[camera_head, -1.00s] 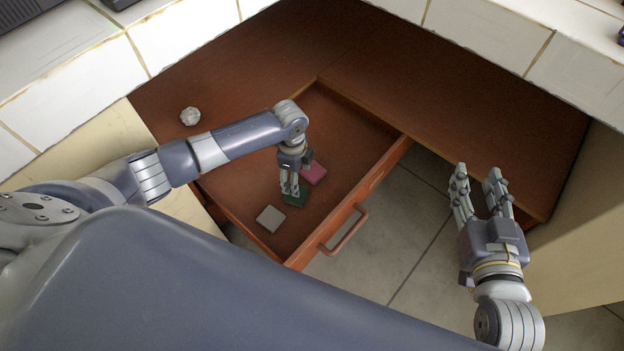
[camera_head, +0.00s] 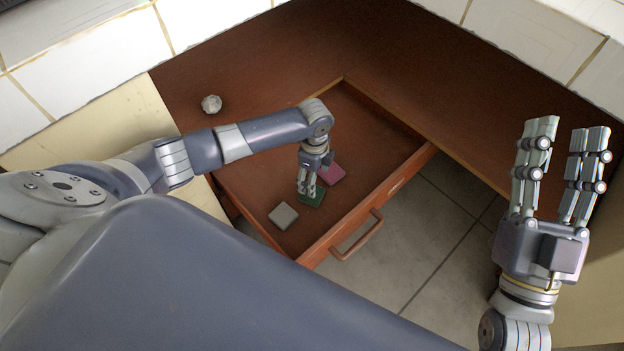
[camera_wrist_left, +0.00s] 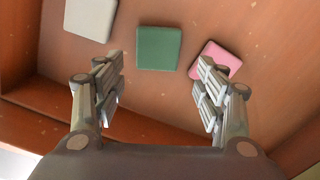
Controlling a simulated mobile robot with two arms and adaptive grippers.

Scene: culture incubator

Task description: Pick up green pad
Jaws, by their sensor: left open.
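The green pad (camera_head: 313,197) lies flat in the open drawer, between a grey pad and a pink pad. In the left wrist view the green pad (camera_wrist_left: 159,48) lies ahead of the fingertips, roughly midway between them. My left gripper (camera_head: 307,190) points down into the drawer above the green pad and partly covers it in the head view. In the left wrist view my left gripper (camera_wrist_left: 160,85) is open, with nothing between its fingers. My right gripper (camera_head: 558,165) is open and empty, raised at the right, away from the drawer.
The grey pad (camera_head: 283,215) and the pink pad (camera_head: 331,174) lie close by in the drawer. The drawer's front wall (camera_head: 365,207) has a handle (camera_head: 360,238). A whitish lump (camera_head: 211,104) sits on the brown desktop (camera_head: 260,65). Tiled floor lies right of the drawer.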

